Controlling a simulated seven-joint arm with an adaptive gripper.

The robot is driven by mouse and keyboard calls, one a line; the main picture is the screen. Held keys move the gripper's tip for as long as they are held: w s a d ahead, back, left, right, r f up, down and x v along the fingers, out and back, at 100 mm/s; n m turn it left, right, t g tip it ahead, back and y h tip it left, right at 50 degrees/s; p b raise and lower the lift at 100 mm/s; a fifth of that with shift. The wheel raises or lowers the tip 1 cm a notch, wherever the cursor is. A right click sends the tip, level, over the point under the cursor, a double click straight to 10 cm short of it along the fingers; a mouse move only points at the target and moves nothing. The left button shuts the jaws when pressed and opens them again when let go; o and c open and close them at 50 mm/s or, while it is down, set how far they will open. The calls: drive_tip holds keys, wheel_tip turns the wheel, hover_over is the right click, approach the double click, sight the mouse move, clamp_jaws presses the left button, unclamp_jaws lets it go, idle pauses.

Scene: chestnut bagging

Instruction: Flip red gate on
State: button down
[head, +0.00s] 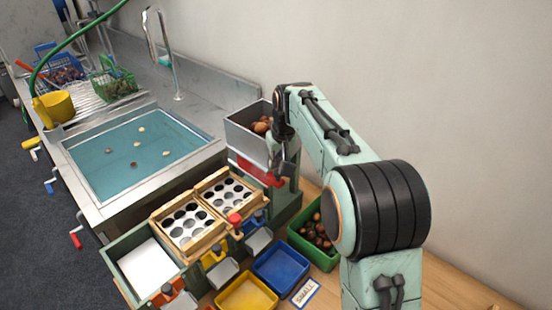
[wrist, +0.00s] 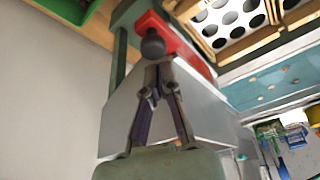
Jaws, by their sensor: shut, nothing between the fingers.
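The red gate (head: 262,174) is a red plate at the lower front of the grey metal hopper (head: 243,141). In the wrist view the red gate (wrist: 182,42) carries a dark round knob (wrist: 152,46). My gripper (head: 284,166) is down beside the hopper, close to the gate. In the wrist view my gripper's fingertips (wrist: 158,72) are together and empty, just below the knob in the picture; I cannot tell whether they touch it. My gripper partly hides the gate's right end in the head view.
Chestnuts (head: 262,126) lie in the hopper. Wooden frames with holed plates (head: 184,222) stand in front of it. A green bin (head: 300,246) of chestnuts, a blue tray (head: 281,264) and a yellow tray (head: 246,294) are nearby. A water-filled sink (head: 122,150) lies left.

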drive_tip(key=s+d, duration=0.4)
idle(0.3)
drive_tip(key=v, duration=1)
drive_tip(key=shift+s+d, duration=0.1)
